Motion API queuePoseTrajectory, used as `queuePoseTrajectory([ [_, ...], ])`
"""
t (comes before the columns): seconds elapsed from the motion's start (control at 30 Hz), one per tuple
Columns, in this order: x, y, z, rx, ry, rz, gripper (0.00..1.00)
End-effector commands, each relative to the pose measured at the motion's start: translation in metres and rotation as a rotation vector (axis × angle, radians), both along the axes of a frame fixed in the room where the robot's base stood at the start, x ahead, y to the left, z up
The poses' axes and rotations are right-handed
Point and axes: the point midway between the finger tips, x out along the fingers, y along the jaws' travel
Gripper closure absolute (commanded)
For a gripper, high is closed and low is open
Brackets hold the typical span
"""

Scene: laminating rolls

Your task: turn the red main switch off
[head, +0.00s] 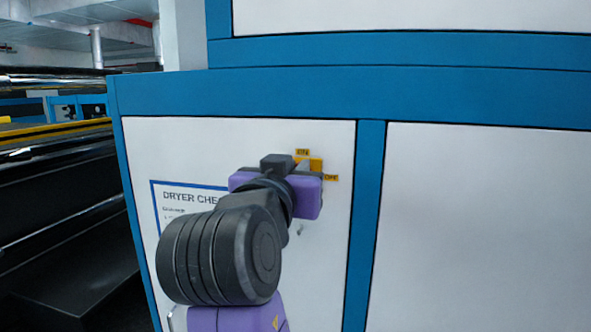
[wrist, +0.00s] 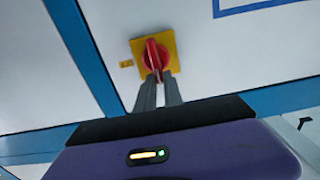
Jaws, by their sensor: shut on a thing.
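The red main switch (wrist: 150,53) sits on a square yellow plate (wrist: 169,42) on a white panel. In the wrist view its handle stands nearly upright in the picture, and my gripper (wrist: 157,76) is shut on its lower end. A small yellow label (wrist: 126,63) lies left of the plate, too small to read there. In the head view my gripper (head: 303,168) covers the red switch, and only part of the yellow plate (head: 316,163) shows. An ON label (head: 302,152) is above the plate and an OFF label (head: 331,177) is at its lower right.
A blue-framed DRYER CHECK sign (head: 180,198) is on the same panel, partly hidden by my arm. A blue frame post (head: 366,215) stands right of the panel. Dark rollers (head: 60,160) are at the left. The panel at the right is bare.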

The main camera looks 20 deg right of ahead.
Motion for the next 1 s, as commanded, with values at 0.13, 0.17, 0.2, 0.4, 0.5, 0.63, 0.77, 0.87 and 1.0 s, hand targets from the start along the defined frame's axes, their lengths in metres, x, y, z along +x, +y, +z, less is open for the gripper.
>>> queuePoseTrajectory([
  [0.13, -0.001, 0.000, -0.001, 0.024, -0.018, 0.000, 1.00],
  [0.17, -0.001, -0.001, -0.001, 0.033, -0.025, 0.000, 1.00],
  [0.2, -0.001, -0.001, -0.002, 0.046, -0.035, 0.000, 1.00],
  [0.4, -0.004, -0.004, -0.004, 0.148, -0.111, 0.001, 1.00],
  [0.5, -0.005, -0.006, -0.005, 0.218, -0.162, 0.001, 1.00],
  [0.63, -0.007, -0.008, -0.007, 0.319, -0.234, 0.001, 1.00],
  [0.77, -0.009, -0.011, -0.008, 0.419, -0.307, 0.001, 1.00],
  [0.87, -0.010, -0.013, -0.009, 0.496, -0.363, 0.002, 1.00],
  [1.0, -0.012, -0.015, -0.012, 0.604, -0.441, 0.001, 1.00],
])
